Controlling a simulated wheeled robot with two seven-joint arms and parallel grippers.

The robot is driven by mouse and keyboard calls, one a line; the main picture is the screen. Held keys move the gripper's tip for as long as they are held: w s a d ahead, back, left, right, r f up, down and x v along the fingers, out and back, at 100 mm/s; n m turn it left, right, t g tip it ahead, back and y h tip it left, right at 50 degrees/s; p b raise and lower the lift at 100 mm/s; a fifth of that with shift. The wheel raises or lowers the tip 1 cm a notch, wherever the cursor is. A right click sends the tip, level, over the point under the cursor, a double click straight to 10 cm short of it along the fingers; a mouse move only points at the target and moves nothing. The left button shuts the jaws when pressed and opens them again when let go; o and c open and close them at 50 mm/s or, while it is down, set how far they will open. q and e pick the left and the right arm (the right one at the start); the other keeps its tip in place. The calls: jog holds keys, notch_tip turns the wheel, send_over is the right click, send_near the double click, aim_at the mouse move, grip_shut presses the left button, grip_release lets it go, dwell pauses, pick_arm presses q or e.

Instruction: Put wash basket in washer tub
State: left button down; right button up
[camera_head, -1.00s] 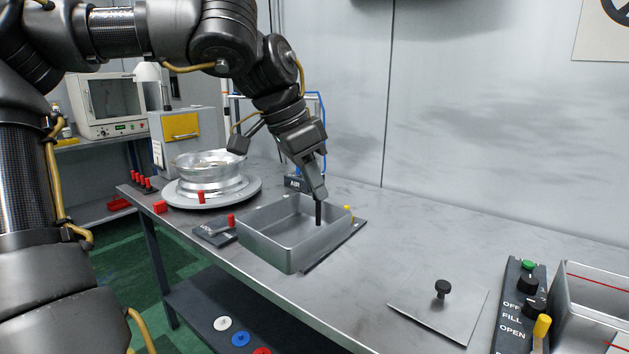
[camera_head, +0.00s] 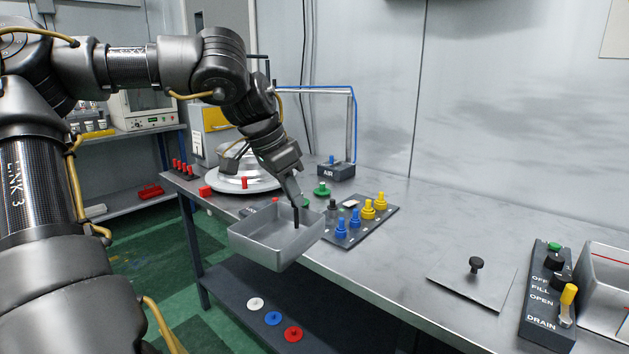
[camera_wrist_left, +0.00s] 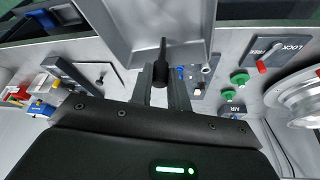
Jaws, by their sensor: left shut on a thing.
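The wash basket (camera_head: 268,246) is a shallow grey metal box with a thin black upright handle (camera_head: 296,218). My left gripper (camera_head: 296,204) is shut on this handle and holds the basket, nearly level, at the bench's front edge. In the left wrist view the basket (camera_wrist_left: 150,25) fills the top middle, with the handle between the fingers (camera_wrist_left: 160,88). No loose parts show inside it. The washer tub (camera_head: 608,290) is a grey open box with a red line, cut off at the right edge of the head view. My right gripper is out of view.
A flat plate with a black knob (camera_head: 472,285) lies on the bench left of the control panel (camera_head: 548,300). A dark tray (camera_head: 375,225) holds blue and yellow plugs behind the basket. A round turntable (camera_head: 232,182) stands farther left. Bench between tray and plate is clear.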

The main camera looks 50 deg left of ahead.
aim_at(268, 219)
pick_arm(q)
jog(key=shift+n, duration=0.8)
jog(key=s+a+f, duration=0.1)
jog(key=f, duration=0.1)
jog(key=s+a+f, duration=0.1)
jog(key=a+f, duration=0.3)
jog(key=shift+s+a+f, duration=0.2)
jog(key=shift+s+f, duration=0.15)
jog(key=shift+s, duration=0.05)
jog(key=s+d+f, duration=0.2)
jog(key=s+f, duration=0.1)
jog(key=f, duration=1.4)
jog(key=w+d+f+m, duration=0.1)
jog(key=d+f, duration=0.3)
jog(key=d, duration=0.3)
jog(key=w+d+m+h, duration=0.1)
jog(key=w+d+m, duration=0.2)
jog(key=d, duration=0.4)
jog(key=w+d+m+h, duration=0.1)
jog(key=w+d+m, duration=0.15)
jog(key=d, duration=0.45)
jog(key=w+d+r+m+g, duration=0.1)
jog(key=w+d+r+m, duration=0.1)
jog(key=d+r, duration=0.4)
jog(key=shift+w+r+m+g+h, duration=0.3)
jog(key=shift+r+m+h, duration=0.15)
jog(key=shift+m, duration=0.2)
jog(key=shift+s, duration=0.1)
